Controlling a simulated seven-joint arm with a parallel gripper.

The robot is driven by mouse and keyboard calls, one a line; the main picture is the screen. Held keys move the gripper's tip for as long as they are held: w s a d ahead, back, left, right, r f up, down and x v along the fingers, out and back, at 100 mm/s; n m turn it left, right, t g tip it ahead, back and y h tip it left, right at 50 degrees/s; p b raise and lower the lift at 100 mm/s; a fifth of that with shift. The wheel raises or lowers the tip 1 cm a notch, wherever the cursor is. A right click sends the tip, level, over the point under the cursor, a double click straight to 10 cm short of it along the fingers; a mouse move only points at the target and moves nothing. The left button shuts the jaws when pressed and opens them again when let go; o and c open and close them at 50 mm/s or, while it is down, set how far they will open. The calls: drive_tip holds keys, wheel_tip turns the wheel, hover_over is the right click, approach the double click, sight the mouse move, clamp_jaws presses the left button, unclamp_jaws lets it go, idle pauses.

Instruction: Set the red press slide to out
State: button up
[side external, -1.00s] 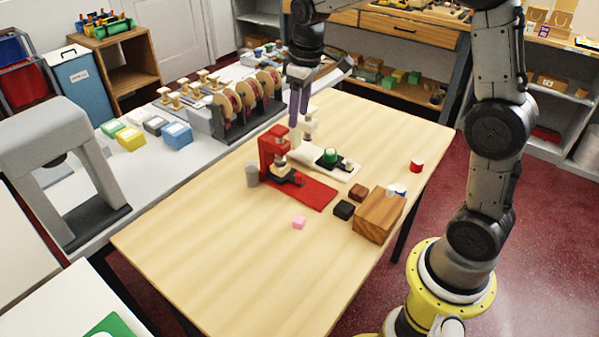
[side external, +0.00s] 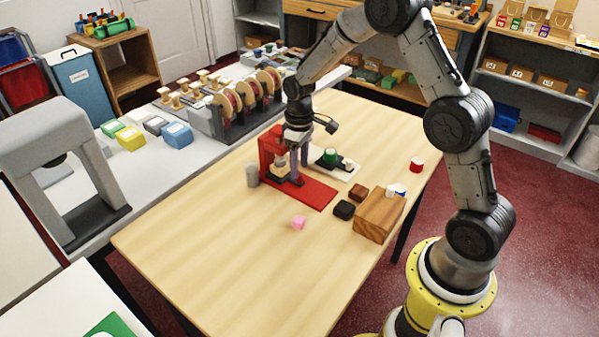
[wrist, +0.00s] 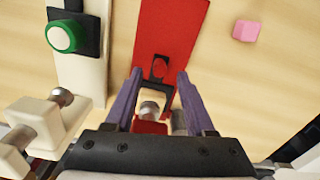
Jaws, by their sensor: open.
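The red press (side external: 268,152) stands on the wooden table, with its long red base plate (side external: 318,194) running toward the front right. In the side view my gripper (side external: 298,182) is low at the red press and partly hides the slide.
A grey cylinder (side external: 252,175), a pink cube (side external: 299,222), a black block (side external: 344,209) and a wooden block (side external: 376,220) are nearby. The table's front left is clear.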

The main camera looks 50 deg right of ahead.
drive_tip(key=shift+f, duration=1.5)
clamp_jaws()
idle(0.4)
